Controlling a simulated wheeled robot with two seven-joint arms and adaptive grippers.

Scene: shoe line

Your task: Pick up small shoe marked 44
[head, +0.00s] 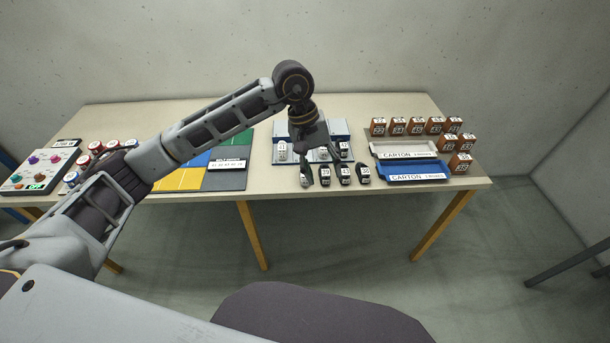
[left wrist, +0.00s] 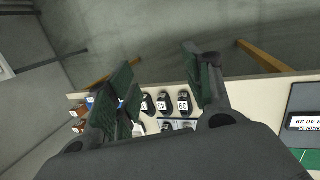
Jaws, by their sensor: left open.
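Several small dark shoes with white number tags (head: 345,174) stand in a row near the table's front edge. Their tags are too small to read surely, so I cannot tell which one is marked 44. In the left wrist view, shoes (left wrist: 165,103) show between and beyond the fingers. My left gripper (head: 316,166) points down at the left end of this row, partly covering the shoes and the rack behind. In the left wrist view its two fingers (left wrist: 160,72) are spread apart, with nothing held. My right gripper is not in view.
A blue-grey rack (head: 262,153) with a few tagged shoes, one whitish (head: 282,150), stands behind the row. On the right are a white carton tray (head: 375,150), a blue one (head: 415,170) and several orange-brown numbered boxes (head: 461,163). Left are a coloured mat (head: 225,181) and a control panel (head: 40,168).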

